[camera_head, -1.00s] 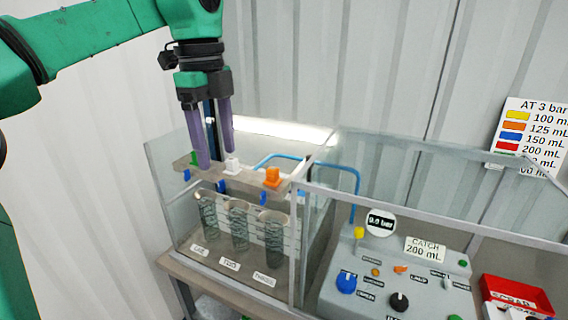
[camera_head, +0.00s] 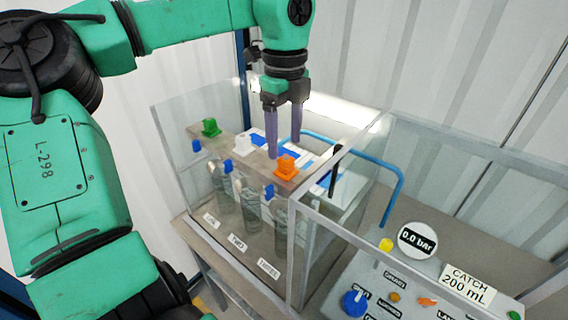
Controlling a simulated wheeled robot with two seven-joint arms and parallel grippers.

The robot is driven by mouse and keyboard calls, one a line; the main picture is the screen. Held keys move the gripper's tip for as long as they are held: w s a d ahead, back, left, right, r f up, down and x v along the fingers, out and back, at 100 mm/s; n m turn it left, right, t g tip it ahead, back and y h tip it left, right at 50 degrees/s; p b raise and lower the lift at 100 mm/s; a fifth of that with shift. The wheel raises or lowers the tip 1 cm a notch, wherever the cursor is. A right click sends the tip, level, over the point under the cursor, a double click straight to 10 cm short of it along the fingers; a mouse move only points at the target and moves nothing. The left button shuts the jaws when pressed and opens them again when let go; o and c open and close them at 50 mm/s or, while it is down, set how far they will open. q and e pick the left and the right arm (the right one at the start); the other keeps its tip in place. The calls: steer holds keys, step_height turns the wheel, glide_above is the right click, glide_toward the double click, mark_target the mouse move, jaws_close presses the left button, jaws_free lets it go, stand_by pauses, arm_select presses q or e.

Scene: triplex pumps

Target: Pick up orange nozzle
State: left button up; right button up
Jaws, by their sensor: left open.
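The orange nozzle (camera_head: 286,167) sits on the right end of the beige plate (camera_head: 262,164) inside the clear-walled box. My left gripper (camera_head: 283,150) points down with its two purple fingers apart. Its fingertips are just behind and above the orange nozzle, with nothing seen between them. I cannot tell whether a finger touches the nozzle. A white nozzle (camera_head: 244,144) and a green nozzle (camera_head: 210,127) sit on the same plate to the left. My right gripper is not in view.
Clear panels with grey edges (camera_head: 293,240) surround the plate and the tubes (camera_head: 248,200) below. A blue hose (camera_head: 398,185) arches over to the right. A control panel with a gauge (camera_head: 417,240) and a blue knob (camera_head: 354,302) stands at lower right.

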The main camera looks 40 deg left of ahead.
mark_target(286, 157)
arm_select(q)
steer(key=f+p, duration=0.1)
steer(key=f, duration=0.1)
steer(key=w+f+p, duration=0.1)
steer(key=f+p, duration=0.1)
steer(key=f, duration=0.1)
steer(key=shift+f, duration=0.3)
steer(key=shift+s+a+f, duration=0.1)
steer(key=shift+a+f, duration=0.05)
steer(key=shift+f, duration=0.05)
steer(key=shift+s, duration=0.15)
steer(key=shift+c, duration=1.2)
jaws_close()
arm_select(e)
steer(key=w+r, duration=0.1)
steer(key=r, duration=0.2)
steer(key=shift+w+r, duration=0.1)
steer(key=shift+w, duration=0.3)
arm_select(q)
steer(key=shift+r, duration=0.15)
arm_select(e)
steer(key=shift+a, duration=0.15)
